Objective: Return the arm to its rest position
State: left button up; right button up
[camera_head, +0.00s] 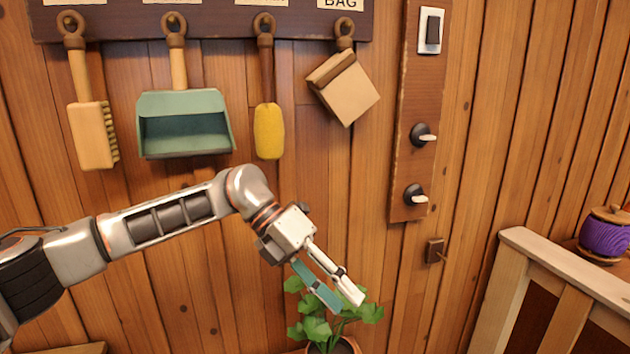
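My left arm (170,215) comes in from the left edge, raised and stretched out in front of the wooden wall. My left gripper (347,301) points down and to the right. Its two fingers, one white and one teal, lie side by side with a gap between them, and nothing shows in the gap. The fingertips appear in front of or just above a green potted plant (318,328); the distance between them is hard to tell. My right arm and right gripper are not in view.
A brush (92,135), green dustpan (185,125), yellow duster (269,130) and tan bag-like item (344,88) hang from a rack (210,22). A switch board (408,150) is right of them.

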pick_arm(q)
jog(key=s+d+n+h, duration=0.5)
jog(key=d+n+h, duration=0.1)
jog(key=d+h, duration=0.45)
jog(key=w+a+f+n+t+y, duration=0.35)
jog(key=a+f+n+t, duration=0.55)
jog(key=n, duration=0.3)
jog(key=w+a+f+n+t+y, duration=0.2)
jog(key=a+f+n+t+y, duration=0.2)
jog(key=a+f+n+t, duration=0.65)
jog(key=s+a+f+n+g+y, duration=0.2)
jog(key=s+a+f+n+y, duration=0.3)
jog(key=s+a+f, duration=0.3)
jog(key=s+a+f+n+g+y, duration=0.3)
jog(key=s+a+f+n, duration=0.3)
jog(key=f, duration=1)
jog(key=s+a+y, duration=0.1)
jog(key=s+a, duration=0.2)
jog(key=s, duration=0.3)
jog(key=shift+a+f+y, duration=0.2)
jog(key=shift+a+y, duration=0.05)
jog(key=shift+y, duration=0.15)
